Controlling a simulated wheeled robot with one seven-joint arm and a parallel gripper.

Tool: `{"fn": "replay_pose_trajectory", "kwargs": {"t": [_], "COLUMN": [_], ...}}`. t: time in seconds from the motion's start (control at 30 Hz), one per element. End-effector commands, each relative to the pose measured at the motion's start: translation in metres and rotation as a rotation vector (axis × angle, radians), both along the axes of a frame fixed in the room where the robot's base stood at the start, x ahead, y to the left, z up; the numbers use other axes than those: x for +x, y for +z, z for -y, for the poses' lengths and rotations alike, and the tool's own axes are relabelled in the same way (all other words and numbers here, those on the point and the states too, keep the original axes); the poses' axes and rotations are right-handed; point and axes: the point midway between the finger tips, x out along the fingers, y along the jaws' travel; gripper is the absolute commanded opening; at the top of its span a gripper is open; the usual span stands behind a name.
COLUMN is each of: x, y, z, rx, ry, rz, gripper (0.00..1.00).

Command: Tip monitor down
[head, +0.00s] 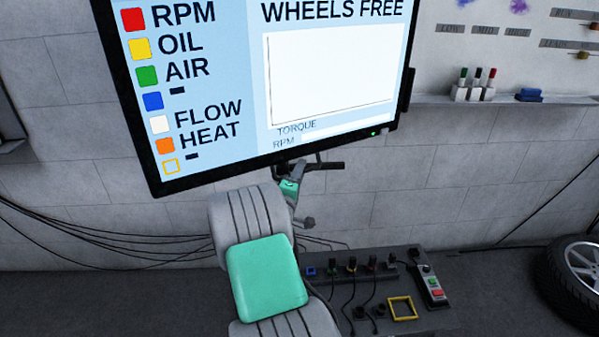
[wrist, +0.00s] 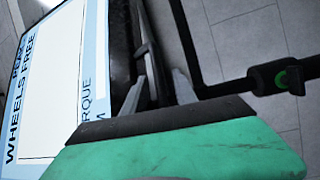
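The monitor (head: 330,80) hangs large at the upper middle of the head view, its lit screen facing me. Its lower edge slopes up to the right. A dark handle bar (head: 328,166) sits just below that edge. My gripper (head: 297,170) is at the left part of this bar, partly hidden by my wrist. In the wrist view the monitor (wrist: 50,80) fills the left side, and the bar with its black grip (wrist: 275,78) runs in from the right. My gripper's grey fingers (wrist: 158,88) are beside the bar's end; whether they close on it is unclear.
A dark bench unit (head: 385,262) with plugs, cables and a yellow frame (head: 402,307) stands below right. A wheel (head: 575,270) is at the far right. Black cables (head: 100,240) hang along the wall at left.

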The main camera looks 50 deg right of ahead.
Motion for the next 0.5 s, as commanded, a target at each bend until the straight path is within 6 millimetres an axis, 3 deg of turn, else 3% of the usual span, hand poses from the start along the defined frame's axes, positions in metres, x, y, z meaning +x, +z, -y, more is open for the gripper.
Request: {"fn": "replay_pose_trajectory", "kwargs": {"t": [0.4, 0.5], "x": [-0.0002, -0.0002], "y": [-0.0002, -0.0002], "z": [-0.0003, -0.0004], "rx": [0.000, 0.000], "ry": [0.000, 0.000], "rz": [0.000, 0.000], "gripper": [0.02, 0.00]}}
